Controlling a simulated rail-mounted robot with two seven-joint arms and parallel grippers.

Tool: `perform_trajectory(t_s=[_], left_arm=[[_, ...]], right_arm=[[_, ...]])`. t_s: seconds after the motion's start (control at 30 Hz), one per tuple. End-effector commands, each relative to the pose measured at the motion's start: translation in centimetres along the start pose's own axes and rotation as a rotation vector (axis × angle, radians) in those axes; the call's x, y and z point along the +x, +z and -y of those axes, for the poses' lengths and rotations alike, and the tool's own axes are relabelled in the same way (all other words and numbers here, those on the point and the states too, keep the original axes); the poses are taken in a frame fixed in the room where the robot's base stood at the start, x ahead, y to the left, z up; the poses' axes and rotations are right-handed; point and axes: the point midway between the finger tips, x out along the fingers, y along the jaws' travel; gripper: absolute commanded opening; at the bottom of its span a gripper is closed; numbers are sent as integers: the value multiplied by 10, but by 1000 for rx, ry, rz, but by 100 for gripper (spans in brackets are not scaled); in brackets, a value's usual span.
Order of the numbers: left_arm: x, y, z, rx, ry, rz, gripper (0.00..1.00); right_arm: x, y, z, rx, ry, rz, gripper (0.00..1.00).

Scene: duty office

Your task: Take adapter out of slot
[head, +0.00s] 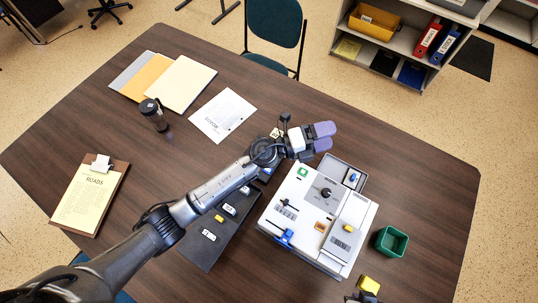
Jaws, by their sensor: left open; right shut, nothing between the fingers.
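A white and grey device (296,205) with a black dial stands on the table, right of centre. A blue piece (287,237) sits at its front left edge, and a small blue and white piece (352,177) lies in a grey tray part at its back right. I cannot tell which piece is the adapter. My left gripper (324,137) is open, its purple fingers pointing right, over the table just behind the device; nothing shows between them. My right gripper (369,285), with yellow fingertips, is shut and empty at the bottom edge, in front of the device; most of it is cut off.
A dark tray (206,249) with several small white and yellow pieces lies left of the device, partly under my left arm. A green box (391,241) stands right of the device.

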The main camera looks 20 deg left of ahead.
Motion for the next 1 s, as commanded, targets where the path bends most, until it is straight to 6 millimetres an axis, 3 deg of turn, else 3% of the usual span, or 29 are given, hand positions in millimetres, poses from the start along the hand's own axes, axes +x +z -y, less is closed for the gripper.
perform_trajectory(t_s=[0.03,0.1,0.2,0.33,0.43,0.63,0.8,1.0], left_arm=[[6,0,-37,103,90,-115,79],[9,1,-75,229,245,-276,79],[-3,19,-127,378,500,-463,79],[-37,62,-175,500,853,-623,79],[-68,100,-192,542,1102,-685,79],[-116,153,-192,548,1455,-720,79],[-136,170,-192,532,1585,-720,79],[-144,171,-222,527,1608,-720,79]], right_arm=[[27,9,2,1,-2,2,0],[44,15,3,2,-3,3,0],[66,21,3,3,-3,2,0],[90,27,4,4,-2,-3,0],[105,31,4,3,-2,-5,0],[123,36,4,1,0,-5,0],[128,38,2,-4,5,-5,0],[133,40,2,-6,7,-5,0]])
